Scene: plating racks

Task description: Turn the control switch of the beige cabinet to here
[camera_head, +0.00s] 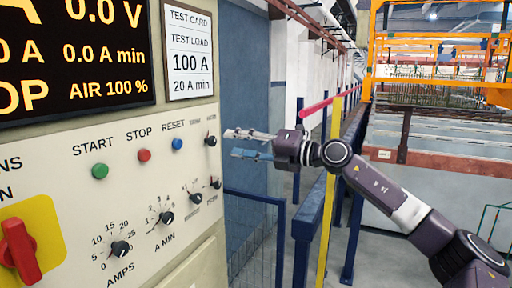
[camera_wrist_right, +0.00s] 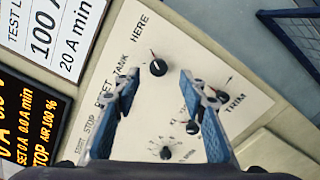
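The beige cabinet (camera_head: 75,165) fills the left of the head view. Its control switch (camera_head: 211,141) is a small black knob near the panel's right edge; it also shows in the wrist view as a round black knob (camera_wrist_right: 158,67), beside the labels TANK and HERE. Its pale, red-tipped mark points toward the top of the wrist picture, slightly left; I cannot tell whether it lines up exactly with HERE. My right gripper (camera_head: 232,144) is open and empty, fingers toward the panel. In the wrist view its fingers (camera_wrist_right: 157,82) lie either side of the knob, apparently apart from it. My left gripper is not in view.
A red handle on a yellow plate (camera_head: 20,245) is at lower left. Blue railing (camera_head: 312,245) and a yellow post (camera_head: 327,215) stand right of the cabinet.

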